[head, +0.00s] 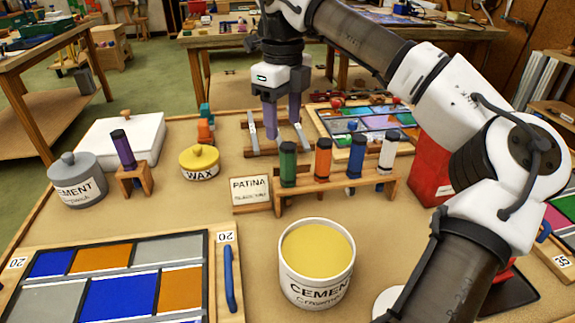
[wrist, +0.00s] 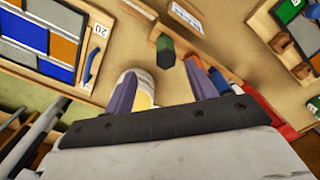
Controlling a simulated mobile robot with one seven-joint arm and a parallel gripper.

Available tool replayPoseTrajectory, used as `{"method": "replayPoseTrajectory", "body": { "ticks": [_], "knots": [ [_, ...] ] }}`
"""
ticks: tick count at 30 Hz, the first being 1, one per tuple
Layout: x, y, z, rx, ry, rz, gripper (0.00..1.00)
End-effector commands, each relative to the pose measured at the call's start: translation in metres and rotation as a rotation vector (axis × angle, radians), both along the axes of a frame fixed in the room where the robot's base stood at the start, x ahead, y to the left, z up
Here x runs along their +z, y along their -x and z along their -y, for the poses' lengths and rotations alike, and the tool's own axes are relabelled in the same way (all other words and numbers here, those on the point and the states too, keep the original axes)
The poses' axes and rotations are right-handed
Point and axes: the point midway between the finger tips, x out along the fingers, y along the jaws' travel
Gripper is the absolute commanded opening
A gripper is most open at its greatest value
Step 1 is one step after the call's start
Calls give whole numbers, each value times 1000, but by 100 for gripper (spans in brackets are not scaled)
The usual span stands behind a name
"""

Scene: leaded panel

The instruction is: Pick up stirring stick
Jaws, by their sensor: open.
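My gripper (head: 284,138) hangs with its fingers pointing down over a low wooden rest (head: 266,152) behind the patina rack. Its two purple-grey fingers are apart with nothing seen between them; they also show in the wrist view (wrist: 162,92). A slim grey tool (head: 252,128) leans on the rest just left of the fingers, and another slim tool (head: 299,131) lies just right of them. I cannot tell whether either is the stirring stick. The fingers hide part of the rest.
A rack (head: 335,187) with several coloured tubes stands in front of my gripper. An open cement tub (head: 317,290), a yellow wax pot (head: 200,163), a grey cement pot (head: 76,185) and a white lidded box (head: 125,140) stand around. A leaded panel (head: 220,250) lies front left.

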Motion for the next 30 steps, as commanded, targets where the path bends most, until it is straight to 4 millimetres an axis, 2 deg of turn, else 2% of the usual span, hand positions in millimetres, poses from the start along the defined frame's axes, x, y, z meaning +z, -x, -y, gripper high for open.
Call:
{"method": "replayPoseTrajectory", "body": {
  "ticks": [3, 7, 16, 24, 30],
  "knots": [
    [-25, 0, 1, 2, -2, -3, 56],
    [-43, 0, 0, 1, -1, -2, 56],
    [-61, -1, 3, 1, -3, -1, 56],
    [-99, -3, 9, 3, -2, -2, 56],
    [-103, -3, 9, 2, -3, 1, 56]
  ]
}}
